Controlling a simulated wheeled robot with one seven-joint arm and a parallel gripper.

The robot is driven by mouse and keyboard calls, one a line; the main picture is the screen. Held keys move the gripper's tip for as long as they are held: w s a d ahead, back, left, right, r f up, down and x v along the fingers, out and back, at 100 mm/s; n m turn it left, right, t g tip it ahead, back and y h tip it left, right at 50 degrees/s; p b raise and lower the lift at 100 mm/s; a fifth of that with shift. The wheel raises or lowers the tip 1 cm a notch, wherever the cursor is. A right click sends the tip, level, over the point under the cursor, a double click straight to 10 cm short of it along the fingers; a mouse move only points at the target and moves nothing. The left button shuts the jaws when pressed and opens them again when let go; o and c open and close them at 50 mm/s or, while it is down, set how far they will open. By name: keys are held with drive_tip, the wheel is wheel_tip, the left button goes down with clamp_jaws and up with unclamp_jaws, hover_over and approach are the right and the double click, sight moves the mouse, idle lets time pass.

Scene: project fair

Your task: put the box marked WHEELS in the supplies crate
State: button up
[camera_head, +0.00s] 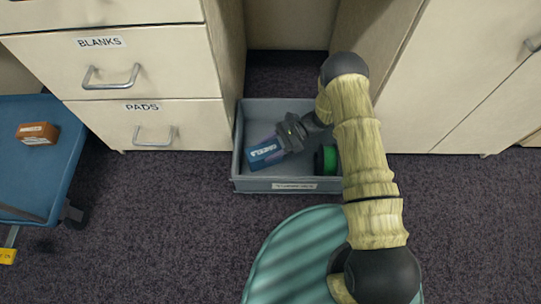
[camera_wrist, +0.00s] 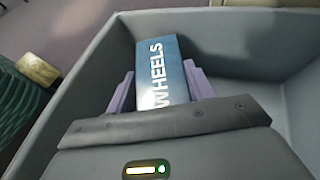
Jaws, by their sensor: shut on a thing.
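The blue box marked WHEELS (camera_wrist: 160,70) is between the two purple fingers of my gripper (camera_wrist: 160,92), which is shut on it. In the head view the box (camera_head: 264,154) is inside the grey supplies crate (camera_head: 240,184), in its left part, with my gripper (camera_head: 278,146) reaching in from the upper right. The crate's walls (camera_wrist: 100,75) surround the box in the wrist view. I cannot tell whether the box touches the crate floor. The label on the crate's front (camera_head: 294,186) is too small to read clearly.
Drawers marked BLANKS (camera_head: 112,75) and PADS (camera_head: 153,137) stand to the left. Carpet (camera_head: 160,230) in front is clear.

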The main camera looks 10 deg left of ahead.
drive_tip(key=shift+f+b, duration=1.25)
drive_tip(key=shift+f, duration=0.6)
drive_tip(key=shift+f, duration=0.1)
drive_tip(key=o, duration=1)
drive_tip(key=shift+o, duration=0.2)
drive_tip(key=shift+w+d+r, duration=0.1)
drive_tip(key=shift+r, duration=0.1)
drive_tip(key=p+v, duration=0.4)
drive_tip(key=v, duration=0.3)
drive_tip(key=shift+d, duration=0.1)
